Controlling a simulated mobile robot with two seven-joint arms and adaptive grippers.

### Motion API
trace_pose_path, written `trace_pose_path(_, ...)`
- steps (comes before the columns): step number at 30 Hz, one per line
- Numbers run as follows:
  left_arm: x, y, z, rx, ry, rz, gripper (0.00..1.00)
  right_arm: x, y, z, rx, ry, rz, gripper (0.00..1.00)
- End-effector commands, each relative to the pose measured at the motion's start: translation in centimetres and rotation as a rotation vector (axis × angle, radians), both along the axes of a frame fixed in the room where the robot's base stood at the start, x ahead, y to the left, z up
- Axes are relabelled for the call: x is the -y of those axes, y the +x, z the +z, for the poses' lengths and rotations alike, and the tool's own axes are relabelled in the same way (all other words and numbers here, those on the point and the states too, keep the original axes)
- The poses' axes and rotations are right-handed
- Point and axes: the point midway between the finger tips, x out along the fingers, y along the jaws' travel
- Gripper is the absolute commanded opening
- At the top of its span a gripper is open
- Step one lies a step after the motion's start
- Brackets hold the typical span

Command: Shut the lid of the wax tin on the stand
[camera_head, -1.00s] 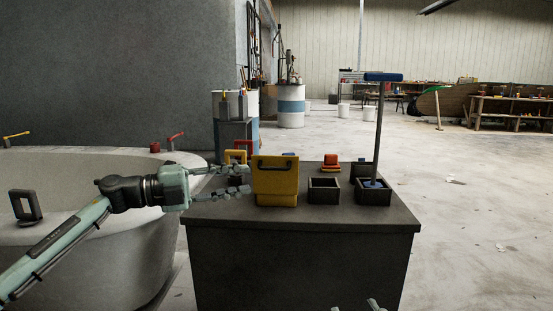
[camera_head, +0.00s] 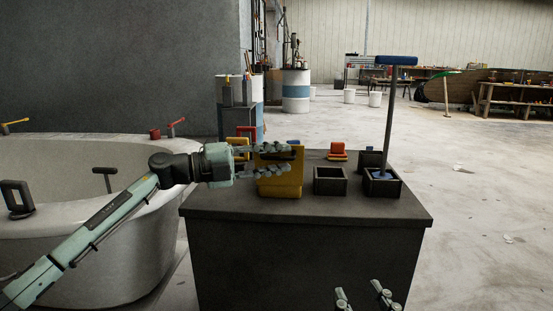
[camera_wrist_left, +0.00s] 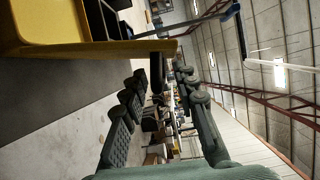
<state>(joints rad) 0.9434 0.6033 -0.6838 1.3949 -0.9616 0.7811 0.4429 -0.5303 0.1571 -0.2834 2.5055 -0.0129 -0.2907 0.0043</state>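The yellow wax tin (camera_head: 280,190) stands at the front of the dark stand (camera_head: 300,208). Its lid (camera_head: 297,165) is open and upright, with a dark handle. My left gripper (camera_head: 286,160) comes in from the left and overlaps the lid, its fingers apart. In the left wrist view the tin's yellow box (camera_wrist_left: 38,28) is at top left, and the dark handle (camera_wrist_left: 157,72) shows between the open fingers (camera_wrist_left: 160,85). Contact with the handle is not clear. My right gripper (camera_head: 362,297) is open and empty at the bottom edge, before the stand.
Right of the tin stand an open dark box (camera_head: 330,187) and another box holding a tall blue-topped tool (camera_head: 388,120). A red-orange item (camera_head: 338,150) sits behind. A pale hull mould (camera_head: 150,220) is at left. Open floor lies to the right.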

Motion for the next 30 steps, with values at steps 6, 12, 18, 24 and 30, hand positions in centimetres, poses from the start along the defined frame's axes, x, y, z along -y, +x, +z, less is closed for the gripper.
trace_pose_path(6,0.0,0.0,0.0,0.000,0.000,0.000,0.22,0.0,0.0,0.0,0.001,0.000,0.000,0.40)
trace_pose_path(12,0.0,0.0,0.0,0.000,0.000,-0.001,0.00,0.0,0.0,0.1,0.001,0.000,0.000,0.40)
trace_pose_path(18,0.0,0.0,0.0,0.000,0.000,-0.001,0.00,0.0,0.0,0.1,0.002,0.000,0.000,0.40)
trace_pose_path(24,0.0,0.0,0.0,0.000,0.000,-0.001,0.00,0.0,0.0,0.1,0.002,0.000,0.000,0.40)
trace_pose_path(30,-0.1,0.1,0.2,-0.009,0.000,0.000,0.00,0.4,0.2,-1.1,-0.051,-0.025,-0.010,0.40)
